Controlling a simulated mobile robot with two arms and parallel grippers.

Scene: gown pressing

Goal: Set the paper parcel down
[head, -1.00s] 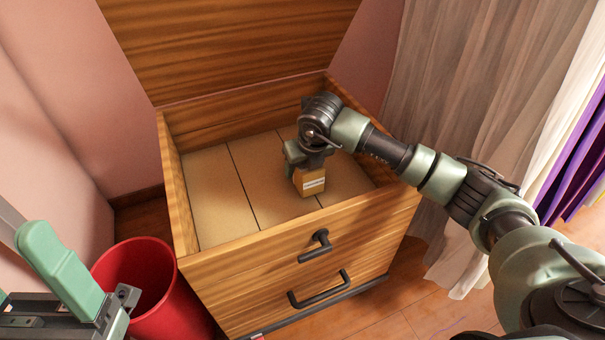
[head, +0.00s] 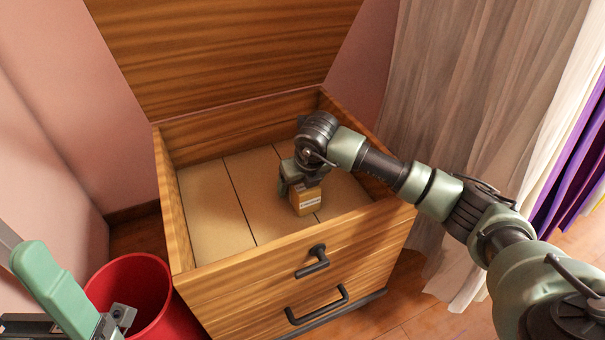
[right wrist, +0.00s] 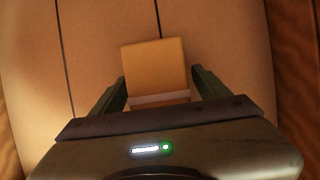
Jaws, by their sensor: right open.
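The paper parcel (head: 306,201) is a small tan box with a white label. It stands inside the open wooden chest on the tan panelled floor (head: 212,212), right of the middle. In the right wrist view the parcel (right wrist: 155,68) lies between and just beyond the fingertips. My right gripper (head: 297,186) is open around the parcel's near end, with a gap seen at each finger (right wrist: 158,85). My left gripper (head: 112,320) is at the lower left, outside the chest and partly cut off; its jaw state is unclear.
The chest's lid (head: 220,50) stands raised at the back. Its front wall (head: 270,250) has black handles. A red bin (head: 150,290) stands left of the chest. A pale curtain (head: 480,90) hangs at the right. The chest floor left of the parcel is clear.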

